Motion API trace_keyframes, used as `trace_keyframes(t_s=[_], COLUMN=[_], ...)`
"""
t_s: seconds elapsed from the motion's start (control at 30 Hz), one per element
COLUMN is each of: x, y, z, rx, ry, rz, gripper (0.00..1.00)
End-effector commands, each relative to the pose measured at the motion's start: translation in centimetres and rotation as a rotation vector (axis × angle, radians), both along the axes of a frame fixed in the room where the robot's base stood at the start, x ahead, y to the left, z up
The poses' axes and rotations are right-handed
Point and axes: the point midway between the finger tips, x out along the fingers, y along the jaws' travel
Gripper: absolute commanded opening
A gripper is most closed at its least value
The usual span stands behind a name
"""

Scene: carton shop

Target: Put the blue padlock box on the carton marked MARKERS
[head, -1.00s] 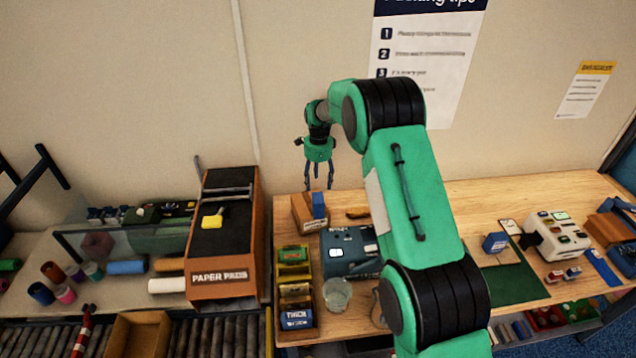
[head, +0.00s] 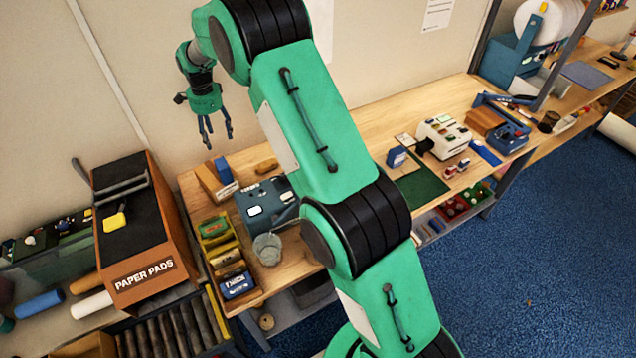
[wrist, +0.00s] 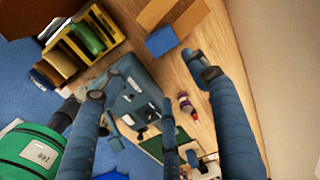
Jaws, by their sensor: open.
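Two small blue boxes show, and I cannot read a padlock mark on either. One blue box (head: 222,170) stands against an open brown carton (head: 208,184) on the bench, and it also shows in the wrist view (wrist: 161,42). The other blue box (head: 397,157) stands at the edge of a green mat. My gripper (head: 216,142) is open and empty, held above and behind the first box, apart from it. No lettering MARKERS is readable; the brown carton's marking cannot be seen.
A blue-grey machine (head: 250,202), a rack of small boxes (head: 216,229) and a clear cup (head: 267,247) crowd the bench's left end. A white device (head: 443,134) stands beyond the green mat (head: 420,186).

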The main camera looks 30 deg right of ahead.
Motion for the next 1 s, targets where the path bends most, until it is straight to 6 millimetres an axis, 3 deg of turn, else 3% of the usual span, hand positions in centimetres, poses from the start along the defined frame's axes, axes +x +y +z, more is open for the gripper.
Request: trace_keyframes(t_s=[0.03, 0.2, 0.5, 1.0], x=[-0.7, -3.6, -9.8, -22.1], y=[-0.3, -1.2, -2.7, -5.1], z=[1.8, 7.0, 14.9, 24.5], rx=[0.0, -0.006, -0.024, -0.081], ry=[-0.012, -0.047, -0.106, -0.201], rz=[0.024, 0.126, 0.306, 0.602], gripper=[0.6, 0.6, 0.6, 0.6])
